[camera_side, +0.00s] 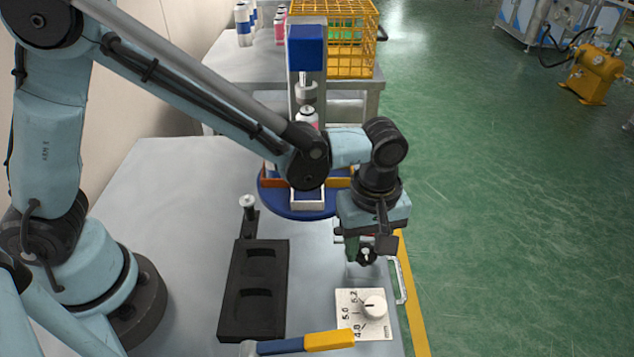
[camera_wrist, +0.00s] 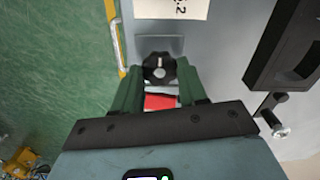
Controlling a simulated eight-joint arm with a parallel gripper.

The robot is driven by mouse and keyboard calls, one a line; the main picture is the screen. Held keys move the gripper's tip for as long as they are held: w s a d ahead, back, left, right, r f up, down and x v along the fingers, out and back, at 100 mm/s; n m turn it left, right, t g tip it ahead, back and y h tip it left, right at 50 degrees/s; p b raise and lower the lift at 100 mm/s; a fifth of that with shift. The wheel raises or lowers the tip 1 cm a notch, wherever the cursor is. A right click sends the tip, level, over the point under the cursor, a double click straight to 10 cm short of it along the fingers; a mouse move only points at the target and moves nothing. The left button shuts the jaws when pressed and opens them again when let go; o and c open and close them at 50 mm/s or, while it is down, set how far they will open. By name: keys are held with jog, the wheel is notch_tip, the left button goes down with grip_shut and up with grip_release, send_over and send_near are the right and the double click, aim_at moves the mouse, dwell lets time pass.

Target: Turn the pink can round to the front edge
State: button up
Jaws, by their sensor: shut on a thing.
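The pink can (camera_side: 309,118) stands under the press head at the back of the round blue turntable (camera_side: 270,205); my arm hides its lower part. The turntable has orange dividers and a white-rimmed pocket (camera_side: 307,204) at its front edge. My gripper (camera_side: 366,250) points down to the right of the turntable. In the wrist view its green fingers (camera_wrist: 160,78) are shut on a black knob (camera_wrist: 160,67) with a white pointer line. The knob (camera_side: 367,257) also shows under the gripper in the side view.
A white dial plate (camera_side: 347,299) lies in front of the knob. A black two-recess tray (camera_side: 238,303) and a small post (camera_side: 247,203) stand to the left. A yellow-and-blue handle (camera_side: 320,341) lies at the front. A red patch (camera_wrist: 160,101) shows between the fingers.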

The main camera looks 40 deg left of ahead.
jog(key=shift+m, duration=0.3)
jog(key=m, duration=0.3)
jog(key=shift+m, duration=0.3)
jog(key=m, duration=0.4)
jog(key=shift+m, duration=0.3)
jog(key=m, duration=0.4)
jog(key=shift+d+m, duration=0.1)
jog(key=shift+m, duration=2.3)
jog(key=o, duration=1.1)
jog(key=shift+c, duration=0.2)
